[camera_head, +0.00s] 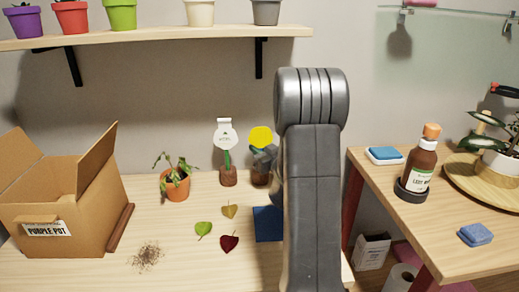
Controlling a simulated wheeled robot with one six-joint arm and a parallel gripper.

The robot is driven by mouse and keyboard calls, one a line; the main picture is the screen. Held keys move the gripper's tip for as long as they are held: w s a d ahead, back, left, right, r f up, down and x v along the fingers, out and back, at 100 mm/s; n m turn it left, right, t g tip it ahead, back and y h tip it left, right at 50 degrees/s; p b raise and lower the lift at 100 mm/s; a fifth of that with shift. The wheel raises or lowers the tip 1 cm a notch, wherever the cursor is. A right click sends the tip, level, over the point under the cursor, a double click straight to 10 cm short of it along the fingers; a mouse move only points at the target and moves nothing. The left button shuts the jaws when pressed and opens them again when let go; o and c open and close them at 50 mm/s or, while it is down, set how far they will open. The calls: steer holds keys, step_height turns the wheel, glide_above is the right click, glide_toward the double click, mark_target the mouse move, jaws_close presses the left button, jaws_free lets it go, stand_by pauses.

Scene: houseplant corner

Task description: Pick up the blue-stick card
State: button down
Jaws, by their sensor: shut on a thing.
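A card with a round yellow head (261,136) stands above a brown base (260,175) on the left table. The other card (226,138) has a white head on a green stick and stands in its own brown base (228,176) to the left, so I take the yellow-headed one for the blue-stick card. My gripper (262,156) is shut on it just below the head. The gripper and my arm hide most of its stick, and I cannot tell whether the stick is still in the base.
An orange pot with a drooping plant (177,184) and an open cardboard box (60,210) stand to the left. The right table holds a brown bottle (420,165) and sponges (476,234).

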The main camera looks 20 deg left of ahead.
steer(key=shift+r, duration=0.1)
steer(key=shift+r+p, duration=5.2)
steer(key=shift+r, duration=7.45)
